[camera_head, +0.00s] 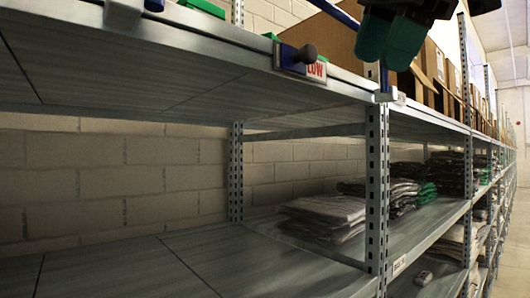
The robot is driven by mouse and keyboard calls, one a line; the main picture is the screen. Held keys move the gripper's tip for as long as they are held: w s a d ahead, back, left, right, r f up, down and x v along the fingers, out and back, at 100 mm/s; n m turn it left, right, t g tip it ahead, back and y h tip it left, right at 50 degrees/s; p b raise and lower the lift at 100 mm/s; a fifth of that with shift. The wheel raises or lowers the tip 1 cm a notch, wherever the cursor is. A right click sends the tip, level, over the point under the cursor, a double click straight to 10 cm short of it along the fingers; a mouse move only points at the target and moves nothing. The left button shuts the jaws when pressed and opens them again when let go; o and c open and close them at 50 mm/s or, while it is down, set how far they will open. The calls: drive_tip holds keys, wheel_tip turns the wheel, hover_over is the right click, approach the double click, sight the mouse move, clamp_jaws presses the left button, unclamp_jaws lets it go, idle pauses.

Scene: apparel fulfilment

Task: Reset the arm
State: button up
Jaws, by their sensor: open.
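My gripper (389,42), dark with teal finger parts, hangs at the top right edge of the head view, in front of the upper shelf's boxes. It is open, and nothing shows between its fingers. Its upper part and most of the arm are out of the picture.
A grey metal shelving rack (377,190) runs away to the right. Cardboard boxes (325,42) stand on its upper shelf. Folded garments (335,212) lie in stacks on the lower shelf. The lower left shelf is bare.

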wheel_tip(320, 180, down, 28)
drive_tip(key=w+m+g+b, duration=0.2)
drive_tip(key=m+b, duration=0.4)
drive_tip(key=b, duration=0.1)
drive_tip(key=s+f+m+g+b, duration=0.1)
drive_tip(key=s+f, duration=0.3)
drive_tip(key=f, duration=0.5)
drive_tip(key=s+f+m+g+b, duration=0.1)
drive_tip(key=s+f+m+b, duration=0.2)
drive_tip(key=f, duration=0.5)
drive_tip(key=s+f+m+g+y+b, duration=0.1)
drive_tip(key=s+f+m, duration=0.3)
drive_tip(key=f, duration=0.5)
drive_tip(key=shift+s+d+f+b, duration=0.35)
drive_tip(key=shift+s+d+b, duration=0.05)
drive_tip(key=shift+s, duration=0.25)
